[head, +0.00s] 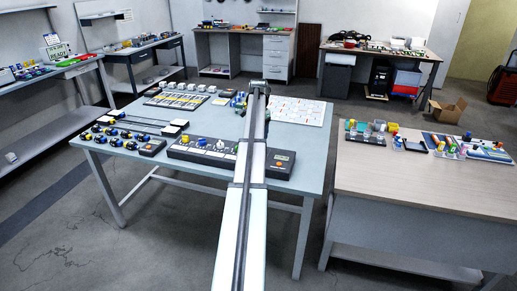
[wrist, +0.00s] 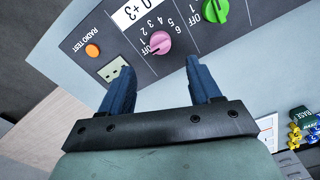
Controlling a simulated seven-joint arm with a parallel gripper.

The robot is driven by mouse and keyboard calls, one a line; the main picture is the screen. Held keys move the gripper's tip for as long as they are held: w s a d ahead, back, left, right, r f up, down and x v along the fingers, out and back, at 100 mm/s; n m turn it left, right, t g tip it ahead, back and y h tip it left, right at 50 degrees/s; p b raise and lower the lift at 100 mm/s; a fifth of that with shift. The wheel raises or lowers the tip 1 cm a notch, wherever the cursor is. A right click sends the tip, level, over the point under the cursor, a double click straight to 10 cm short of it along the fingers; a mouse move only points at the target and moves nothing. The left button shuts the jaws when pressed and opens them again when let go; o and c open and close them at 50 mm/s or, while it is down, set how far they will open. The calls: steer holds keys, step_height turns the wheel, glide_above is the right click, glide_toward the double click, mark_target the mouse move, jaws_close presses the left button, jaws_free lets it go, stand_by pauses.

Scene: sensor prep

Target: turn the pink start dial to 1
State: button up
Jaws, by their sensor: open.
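The pink dial (wrist: 160,42) sits on a dark control panel (wrist: 120,55) in the wrist view. Numbers printed around it include 1 to 6. Its pointer is too small to read clearly. My gripper (wrist: 158,63) is open, its two blue fingers apart and nothing between them. The dial shows just beyond the gap between the fingertips; whether they touch the panel I cannot tell. In the head view the panel (head: 205,153) lies along the front of the blue-grey table, and my arm crosses it; I cannot make out the pink dial there.
A green dial (wrist: 214,11) marked OFF is right of the pink one. An orange RADIO TEST button (wrist: 92,50) and a small display (wrist: 113,68) are to its left. Blue and yellow parts (wrist: 303,127) lie at the right.

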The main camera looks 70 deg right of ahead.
step_height(320, 180, down, 9)
steer(key=shift+r, duration=0.2)
steer(key=shift+c, duration=0.2)
steer(key=c, duration=1)
steer(key=shift+m, duration=2.8)
